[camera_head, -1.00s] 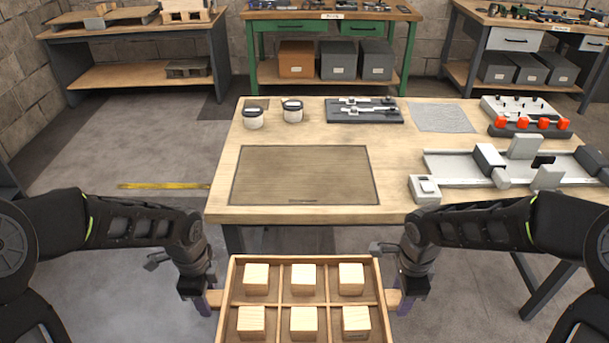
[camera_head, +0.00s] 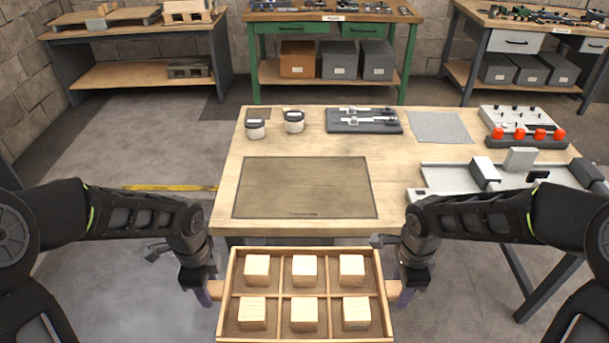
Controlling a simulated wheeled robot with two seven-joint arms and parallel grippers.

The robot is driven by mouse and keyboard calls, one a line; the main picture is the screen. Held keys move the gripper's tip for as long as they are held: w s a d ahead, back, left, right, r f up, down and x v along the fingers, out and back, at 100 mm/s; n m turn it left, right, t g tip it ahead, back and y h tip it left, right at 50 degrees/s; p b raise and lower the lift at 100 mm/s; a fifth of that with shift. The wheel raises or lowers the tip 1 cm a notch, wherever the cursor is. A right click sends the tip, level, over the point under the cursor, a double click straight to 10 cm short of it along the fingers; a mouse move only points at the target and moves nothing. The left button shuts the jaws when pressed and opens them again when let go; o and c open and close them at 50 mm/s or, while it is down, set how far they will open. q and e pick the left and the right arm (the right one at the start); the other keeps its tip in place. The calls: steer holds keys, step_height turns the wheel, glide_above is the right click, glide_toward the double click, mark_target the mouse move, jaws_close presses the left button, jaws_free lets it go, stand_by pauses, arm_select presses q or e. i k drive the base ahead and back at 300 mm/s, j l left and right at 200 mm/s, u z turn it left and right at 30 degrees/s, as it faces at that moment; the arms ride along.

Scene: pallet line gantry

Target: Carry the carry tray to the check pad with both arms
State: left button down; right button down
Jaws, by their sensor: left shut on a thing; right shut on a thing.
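The carry tray (camera_head: 233,291) is a wooden box with dividers, holding several wooden blocks (camera_head: 304,269), one in each compartment. It is held level in front of the table's near edge. My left gripper (camera_head: 212,290) is shut on the tray's left handle. My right gripper (camera_head: 397,290) is shut on its right handle. The fingertips are partly hidden by the wrists. The check pad (camera_head: 304,187) is a brown rectangle with a dark outline on the table, beyond the tray. Its surface is bare.
The wooden table (camera_head: 405,165) carries two jars (camera_head: 255,129), a dark tray of calipers (camera_head: 364,120), a grey sheet (camera_head: 440,127), a box with red knobs (camera_head: 524,128) and a grey rail fixture (camera_head: 450,176) at right. The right forearm passes in front of the fixture.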

mark_target(304, 185)
steer(key=i, duration=1.45)
